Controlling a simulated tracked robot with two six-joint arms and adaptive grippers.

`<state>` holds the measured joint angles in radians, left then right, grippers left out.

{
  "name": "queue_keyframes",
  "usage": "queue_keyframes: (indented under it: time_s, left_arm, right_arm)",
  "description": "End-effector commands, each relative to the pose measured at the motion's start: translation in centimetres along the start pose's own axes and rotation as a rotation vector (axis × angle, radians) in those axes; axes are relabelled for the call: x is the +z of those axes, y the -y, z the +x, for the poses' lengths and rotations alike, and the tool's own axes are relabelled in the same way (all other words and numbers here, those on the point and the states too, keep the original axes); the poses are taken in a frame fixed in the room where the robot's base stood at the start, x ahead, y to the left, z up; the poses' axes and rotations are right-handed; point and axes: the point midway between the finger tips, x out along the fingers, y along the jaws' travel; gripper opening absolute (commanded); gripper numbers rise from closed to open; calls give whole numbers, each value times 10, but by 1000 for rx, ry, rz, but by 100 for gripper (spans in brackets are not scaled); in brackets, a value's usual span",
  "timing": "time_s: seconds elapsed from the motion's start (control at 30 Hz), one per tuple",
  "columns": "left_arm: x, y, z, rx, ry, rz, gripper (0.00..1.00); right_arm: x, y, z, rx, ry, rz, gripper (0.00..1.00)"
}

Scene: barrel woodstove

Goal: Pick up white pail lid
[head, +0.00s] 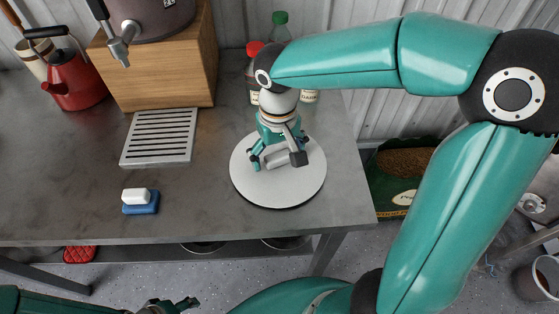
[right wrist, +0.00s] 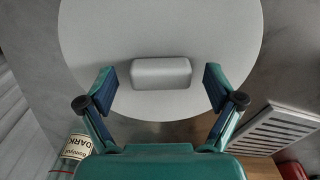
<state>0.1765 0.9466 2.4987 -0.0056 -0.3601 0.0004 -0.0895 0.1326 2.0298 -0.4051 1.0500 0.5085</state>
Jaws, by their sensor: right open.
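The white pail lid (head: 290,192) lies flat on the grey table near its right front corner. It is a round pale disc with a raised block-like handle (right wrist: 161,74) in its middle. My right gripper (head: 279,156) is above the lid, pointing down. In the right wrist view my right gripper (right wrist: 160,84) is open, with one finger on each side of the handle and a gap to both. My left gripper (head: 176,304) shows only in part at the bottom edge of the head view, away from the lid; its jaw state is unclear.
A slatted metal tray (head: 158,138) and a blue-and-white sponge-like block (head: 140,201) lie left of the lid. Bottles (head: 280,27) stand behind it. A wooden box (head: 165,65) and red kettle (head: 72,80) are at the back left. The table's front edge is close.

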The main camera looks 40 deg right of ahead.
Motion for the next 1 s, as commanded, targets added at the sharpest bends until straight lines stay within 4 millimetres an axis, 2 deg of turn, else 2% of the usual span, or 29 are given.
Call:
queue_keyframes:
  time_s: [0.27,0.67,1.0]
  left_arm:
    - [0,0,0,0,0,0,56]
    - [0,0,0,0,0,0,56]
    - [0,0,0,0,0,0,56]
  right_arm:
    - [0,0,4,-1,-1,0,92]
    - [0,0,4,-1,-1,-1,27]
    - [0,1,2,-1,-1,-1,26]
